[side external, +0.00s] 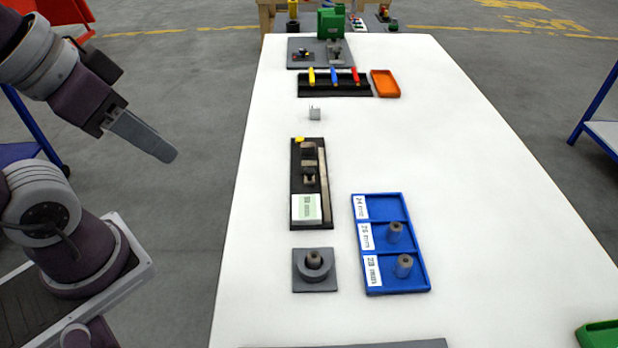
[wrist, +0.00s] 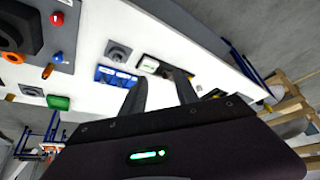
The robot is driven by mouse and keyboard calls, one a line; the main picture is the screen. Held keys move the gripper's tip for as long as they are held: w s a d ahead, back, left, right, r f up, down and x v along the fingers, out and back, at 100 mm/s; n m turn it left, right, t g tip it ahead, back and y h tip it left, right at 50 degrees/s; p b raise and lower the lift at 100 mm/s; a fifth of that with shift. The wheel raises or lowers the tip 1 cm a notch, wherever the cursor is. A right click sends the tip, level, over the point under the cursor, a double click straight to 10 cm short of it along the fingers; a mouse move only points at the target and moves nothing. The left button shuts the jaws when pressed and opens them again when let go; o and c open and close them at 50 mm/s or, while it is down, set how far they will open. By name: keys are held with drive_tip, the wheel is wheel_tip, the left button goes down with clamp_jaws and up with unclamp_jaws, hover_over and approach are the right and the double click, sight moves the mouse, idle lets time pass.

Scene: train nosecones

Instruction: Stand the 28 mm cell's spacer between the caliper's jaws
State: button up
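The blue tray (side external: 409,245) has three cells labelled 24 mm, 26 mm and 28 mm. The 28 mm cell's spacer (side external: 404,266) is a grey-brown cylinder standing upright in the nearest cell. The caliper (side external: 309,185) lies on a black base left of the tray, with two brownish jaw blocks and a pale green display; no spacer is visible between the jaws. My gripper (side external: 168,153) is raised left of the table, away from both. In the wrist view my gripper (wrist: 162,80) has its fingers apart with nothing between them. The tray also shows there (wrist: 115,77).
Another spacer (side external: 396,232) stands in the 26 mm cell; the 24 mm cell is empty. A grey block (side external: 300,284) holding a cylindrical part is in front of the caliper. A black rack (side external: 335,88) and orange tray (side external: 385,84) are farther back. The table's right side is clear.

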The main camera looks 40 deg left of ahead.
idle(0.3)
drive_tip(key=m+g, duration=0.6)
drive_tip(key=m, duration=1.6)
hover_over(405, 259)
drive_tip(key=f, duration=1.7)
drive_tip(key=shift+s+d+f, duration=0.15)
drive_tip(key=shift+s+f, duration=0.2)
drive_tip(key=shift+f, duration=0.05)
drive_tip(key=shift+m, duration=0.3)
drive_tip(key=f, duration=0.7)
drive_tip(key=shift+w+f, duration=0.3)
drive_tip(key=shift+f, duration=0.1)
clamp_jaws()
